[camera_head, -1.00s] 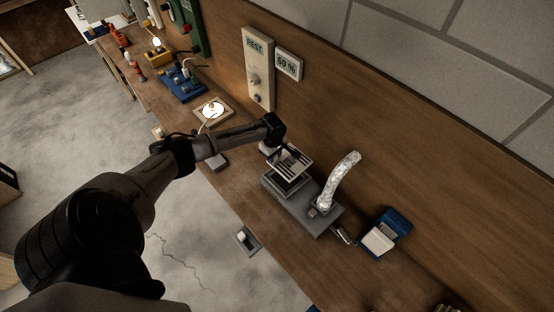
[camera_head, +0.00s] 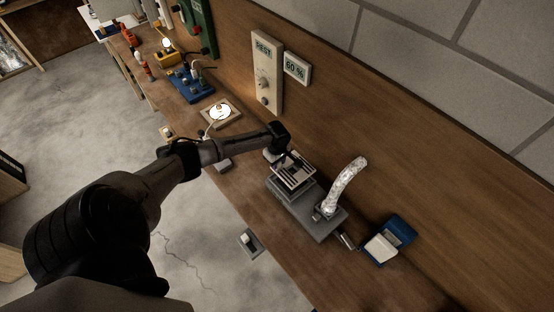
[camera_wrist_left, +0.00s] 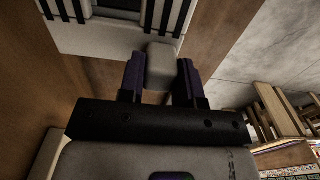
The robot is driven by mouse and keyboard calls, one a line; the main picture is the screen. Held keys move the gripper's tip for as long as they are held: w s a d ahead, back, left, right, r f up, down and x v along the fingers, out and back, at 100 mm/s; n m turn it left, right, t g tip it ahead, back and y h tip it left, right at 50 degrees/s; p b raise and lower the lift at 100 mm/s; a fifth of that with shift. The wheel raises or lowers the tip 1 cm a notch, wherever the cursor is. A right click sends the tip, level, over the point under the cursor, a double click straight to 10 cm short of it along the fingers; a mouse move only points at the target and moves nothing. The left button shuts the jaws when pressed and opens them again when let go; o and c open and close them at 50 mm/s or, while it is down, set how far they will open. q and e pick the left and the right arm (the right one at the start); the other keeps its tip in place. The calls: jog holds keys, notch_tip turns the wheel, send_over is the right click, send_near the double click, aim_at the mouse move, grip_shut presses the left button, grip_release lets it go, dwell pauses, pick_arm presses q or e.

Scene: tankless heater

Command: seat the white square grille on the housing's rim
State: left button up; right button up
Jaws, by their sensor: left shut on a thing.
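The white square grille (camera_head: 294,170) with dark slots is above the grey housing (camera_head: 313,214) in the head view. It looks tilted, and I cannot tell whether its edge touches the rim. My left gripper (camera_head: 287,154) comes in from the left and is at the grille's far-left side. In the left wrist view my left gripper (camera_wrist_left: 162,72) is shut on the grille's pale tab (camera_wrist_left: 161,62); the slotted face of the grille (camera_wrist_left: 120,35) fills the top. The housing's rim is mostly hidden under the grille. My right gripper is not in view.
A silver flexible duct (camera_head: 346,184) rises from the housing's right part. A blue and white box (camera_head: 387,240) lies to its right. A lit lamp (camera_head: 220,112) is at the left.

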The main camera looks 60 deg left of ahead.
pick_arm(q)
jog(key=shift+f+b, duration=0.65)
jog(key=shift+f, duration=1.2)
jog(key=shift+f, duration=0.15)
jog(key=shift+f, duration=0.1)
jog(key=shift+f+b, duration=0.4)
jog(key=shift+f, duration=0.25)
jog(key=shift+f+b, duration=0.3)
jog(key=shift+f, duration=0.45)
